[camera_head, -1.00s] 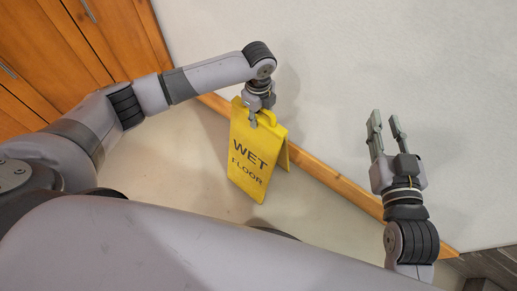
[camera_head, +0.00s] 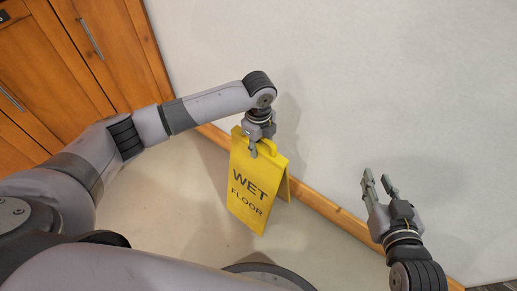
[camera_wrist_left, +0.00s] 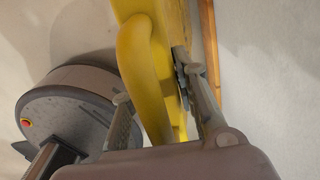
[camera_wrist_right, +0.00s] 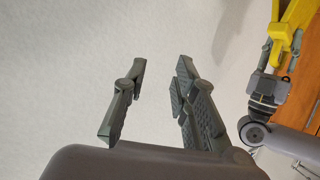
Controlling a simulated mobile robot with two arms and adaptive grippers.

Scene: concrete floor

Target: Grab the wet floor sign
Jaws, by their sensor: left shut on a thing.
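The yellow wet floor sign (camera_head: 253,188) stands in the middle of the head view, with "WET FLOOR" on its front panel. Its two panels are spread at the bottom. My left gripper (camera_head: 254,148) is at the top of the sign, shut on its top edge by the handle. In the left wrist view the sign's yellow top (camera_wrist_left: 150,75) lies between the fingers (camera_wrist_left: 160,105). My right gripper (camera_head: 378,180) is open and empty, to the right of the sign. Its spread fingers (camera_wrist_right: 158,100) show in the right wrist view, where part of the sign (camera_wrist_right: 288,35) is at the upper right.
A white wall (camera_head: 350,80) with a wooden baseboard (camera_head: 330,208) runs behind the sign. Orange wooden cabinets (camera_head: 75,65) stand at the upper left. The pale floor (camera_head: 185,190) is clear left of the sign.

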